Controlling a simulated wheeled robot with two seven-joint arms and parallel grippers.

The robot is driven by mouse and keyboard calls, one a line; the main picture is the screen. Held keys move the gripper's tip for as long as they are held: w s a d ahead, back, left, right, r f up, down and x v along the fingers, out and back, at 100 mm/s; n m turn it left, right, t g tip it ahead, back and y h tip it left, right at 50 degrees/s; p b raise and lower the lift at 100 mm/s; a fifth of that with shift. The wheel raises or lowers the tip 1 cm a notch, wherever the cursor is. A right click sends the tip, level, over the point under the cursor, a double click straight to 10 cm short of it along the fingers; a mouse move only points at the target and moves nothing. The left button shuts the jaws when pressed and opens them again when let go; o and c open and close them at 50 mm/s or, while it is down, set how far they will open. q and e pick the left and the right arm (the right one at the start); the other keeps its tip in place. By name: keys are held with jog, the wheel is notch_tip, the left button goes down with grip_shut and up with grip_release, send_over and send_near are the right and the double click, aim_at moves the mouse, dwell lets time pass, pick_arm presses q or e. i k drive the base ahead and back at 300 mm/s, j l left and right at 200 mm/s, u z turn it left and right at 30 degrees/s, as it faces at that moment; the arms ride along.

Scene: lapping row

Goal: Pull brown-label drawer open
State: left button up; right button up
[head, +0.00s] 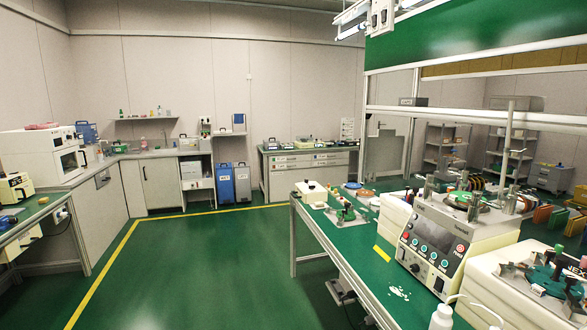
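A light grey drawer cabinet (312,176) stands against the back wall, right of centre. Several drawers with small pale labels show on its front, and they look shut. The labels are too small for me to tell which one is brown. A smaller drawer unit (551,178) stands far back on the right, and its labels cannot be read either. Neither of my grippers is in view.
A green-topped bench (352,254) with a lapping machine (437,238) fills the right front. A white counter (152,153) lines the left and back walls. Blue and grey bins (233,184) stand left of the cabinet. The green floor (210,262) between is clear, with yellow lines.

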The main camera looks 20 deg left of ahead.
aim_at(307, 164)
jog(key=i+j+u, duration=0.45)
jog(key=i+u, duration=0.15)
jog(key=i, duration=0.15)
jog(key=i+j+u, duration=0.1)
jog(key=i+u, duration=0.2)
jog(key=i+l+u, duration=0.15)
jog(key=i+u, duration=0.2)
jog(key=i, duration=2.5)
jog(key=i+z, duration=0.2)
jog(key=i, duration=0.3)
jog(key=i+z, duration=0.15)
jog(key=i, duration=0.35)
jog(key=i+z, duration=0.2)
jog(key=i, duration=0.3)
jog(key=i+j+z, duration=0.2)
jog(key=i, duration=0.25)
jog(key=i+j+z, duration=0.2)
jog(key=i, duration=0.3)
jog(key=i+j+z, duration=0.15)
jog(key=i, duration=0.3)
jog(key=j, duration=0.1)
